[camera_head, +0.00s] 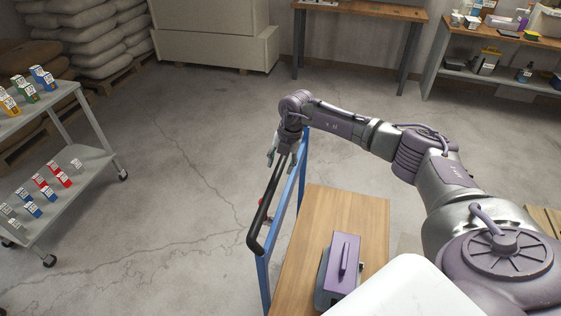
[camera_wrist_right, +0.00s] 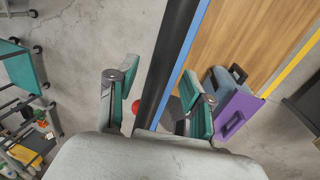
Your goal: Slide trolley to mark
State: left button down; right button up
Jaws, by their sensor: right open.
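The trolley has a wooden deck (camera_head: 350,212), a blue frame (camera_head: 301,170) and a black handle bar (camera_head: 262,221). My right gripper (camera_head: 279,154) is at the far end of the handle. In the right wrist view my right gripper (camera_wrist_right: 160,108) is open, with the black handle bar (camera_wrist_right: 177,55) running between its two green-padded fingers. I cannot tell whether a pad touches the bar. A purple-topped case (camera_head: 343,262) stands on the deck, and it also shows in the right wrist view (camera_wrist_right: 238,112). My left gripper is not in view.
A grey shelf cart (camera_head: 78,172) with small coloured boxes stands at left. Sacks on pallets (camera_head: 80,40) and a beige cabinet (camera_head: 215,45) stand at the back. A wooden table (camera_head: 365,10) and a shelf bench (camera_head: 500,75) are beyond. The cracked floor between is clear.

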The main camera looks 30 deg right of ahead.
jog(key=shift+f, duration=0.45)
jog(key=shift+c, duration=0.4)
grip_shut()
